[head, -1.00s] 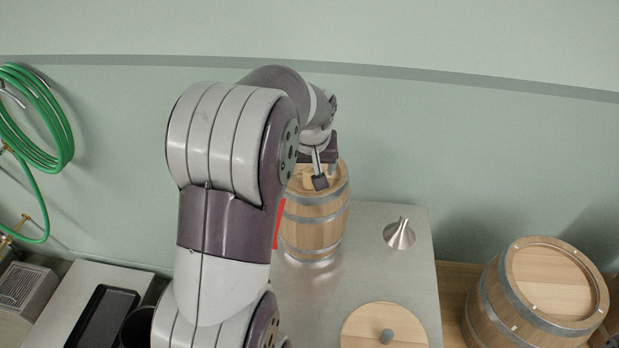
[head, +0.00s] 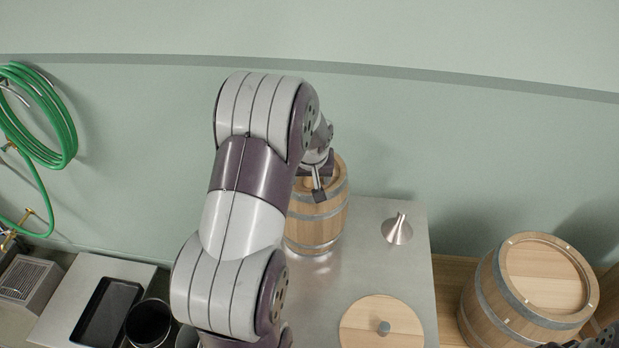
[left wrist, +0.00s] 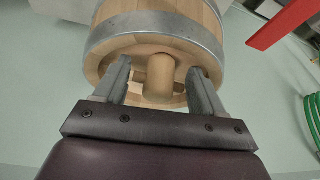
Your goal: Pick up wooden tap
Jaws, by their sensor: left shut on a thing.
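The wooden tap (left wrist: 159,77) is a short pale wooden cylinder at the barrel's end face, between my left fingers in the left wrist view. My left gripper (head: 318,192) is at the top of the upright small barrel (head: 318,225) in the head view, shut on the tap. It also shows in the left wrist view (left wrist: 160,80). In the head view the tap is hidden behind the gripper. A dark piece at the bottom right edge of the head view may be part of my right gripper; its fingers do not show clearly.
A metal funnel (head: 397,230) and a round wooden lid (head: 381,325) with a knob are on the steel top (head: 405,275). A larger barrel (head: 530,290) stands at right. Green hose (head: 45,115) hangs at left; a dark tray (head: 105,312) and a black pot (head: 149,322) are below it.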

